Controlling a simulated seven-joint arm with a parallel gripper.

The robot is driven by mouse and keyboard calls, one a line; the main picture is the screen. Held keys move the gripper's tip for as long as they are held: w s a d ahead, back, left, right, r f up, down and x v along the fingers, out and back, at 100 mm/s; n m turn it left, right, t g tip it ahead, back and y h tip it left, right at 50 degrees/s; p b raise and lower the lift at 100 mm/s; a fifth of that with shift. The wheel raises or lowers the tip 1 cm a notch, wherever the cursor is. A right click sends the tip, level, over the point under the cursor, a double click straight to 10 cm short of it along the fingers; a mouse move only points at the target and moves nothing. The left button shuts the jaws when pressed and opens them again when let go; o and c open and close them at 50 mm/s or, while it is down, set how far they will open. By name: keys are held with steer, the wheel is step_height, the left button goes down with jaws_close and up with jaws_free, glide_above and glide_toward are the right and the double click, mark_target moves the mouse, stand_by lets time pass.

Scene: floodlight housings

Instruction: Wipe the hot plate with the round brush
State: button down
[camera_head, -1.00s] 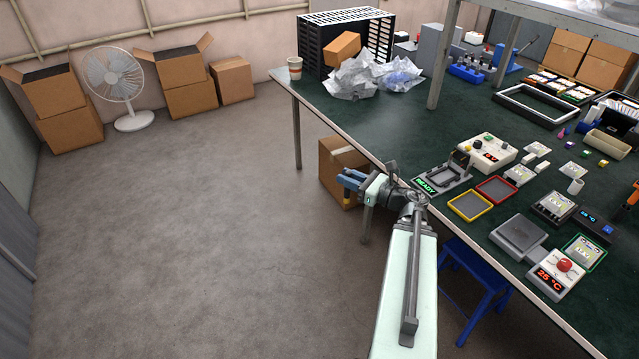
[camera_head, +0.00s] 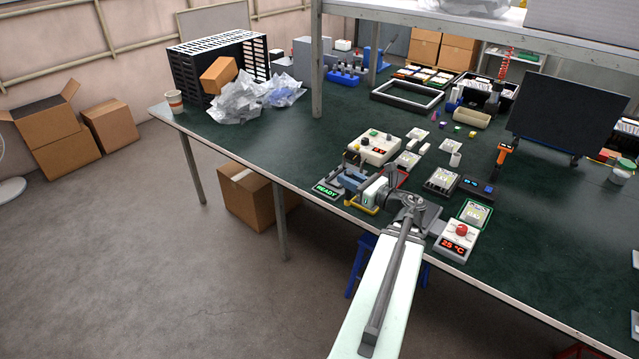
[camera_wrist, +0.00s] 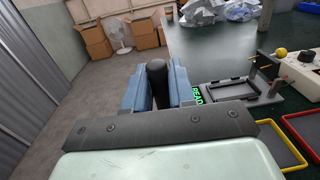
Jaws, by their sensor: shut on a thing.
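My gripper (camera_head: 350,180) is at the table's front edge, by the fixture with the green READY sign (camera_head: 326,190). In the wrist view its blue fingers (camera_wrist: 157,88) are shut on a black, rounded handle (camera_wrist: 157,72), which stands up between them. I take this to be the round brush; its bristles are not visible. The hot plate is hidden, or nearly so, behind my wrist in the head view. A white control box (camera_head: 457,241) with a red knob and a 25 °C display stands at the right of my wrist.
A yellow-rimmed tray (camera_wrist: 262,135) and a red-rimmed tray (camera_wrist: 306,130) lie right of my gripper. A white control box (camera_head: 373,147) stands behind the fixture. Crumpled plastic (camera_head: 240,102) and a black crate (camera_head: 215,62) are at the back left. A dark panel (camera_head: 565,115) stands at the right.

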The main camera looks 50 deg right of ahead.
steer(key=s+d+r+m+g+h, duration=0.1)
steer(key=s+d+r+m+h, duration=0.15)
steer(key=s+d, duration=0.4)
steer(key=s+d+r+m+g+h, duration=0.1)
steer(key=s+d+m+h, duration=0.2)
steer(key=s, duration=0.7)
steer(key=d+f+h, duration=0.1)
steer(key=f, duration=0.1)
steer(key=s+d+f+g+h, duration=0.1)
steer(key=f, duration=0.2)
steer(key=d+f+m+h, duration=0.1)
steer(key=d+f+h, duration=0.1)
steer(key=f, duration=0.1)
steer(key=shift+s, duration=0.2)
steer(key=shift+d, duration=1.5)
steer(key=a, duration=0.4)
step_height(320, 180, up, 8)
